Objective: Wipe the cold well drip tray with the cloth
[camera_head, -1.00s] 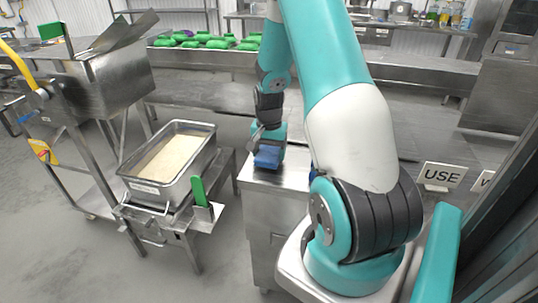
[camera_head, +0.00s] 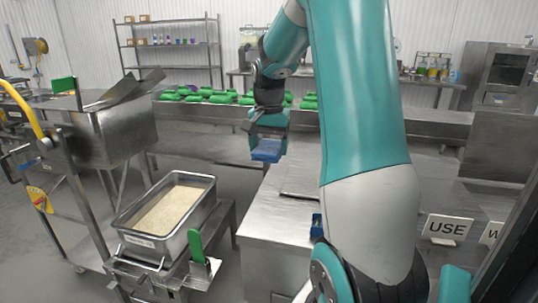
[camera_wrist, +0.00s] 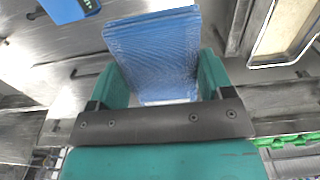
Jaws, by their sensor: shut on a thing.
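My gripper (camera_head: 267,135) is shut on a folded blue cloth (camera_head: 266,151). It holds the cloth in the air above the steel counter (camera_head: 262,228). In the wrist view the cloth (camera_wrist: 155,55) sits between the two teal fingers and sticks out past them. A flat steel panel with a dark edge (camera_head: 300,183) lies on the counter, to the right of the gripper and partly behind my arm. I cannot tell for sure whether it is the cold well drip tray.
A pan of rice (camera_head: 150,240) stands left of the counter, with a green handle (camera_head: 196,246) beside it. A small blue object (camera_head: 317,224) is on the counter, partly hidden by my arm. Green items (camera_head: 205,96) line the long bench behind. A USE sign (camera_head: 446,228) stands at right.

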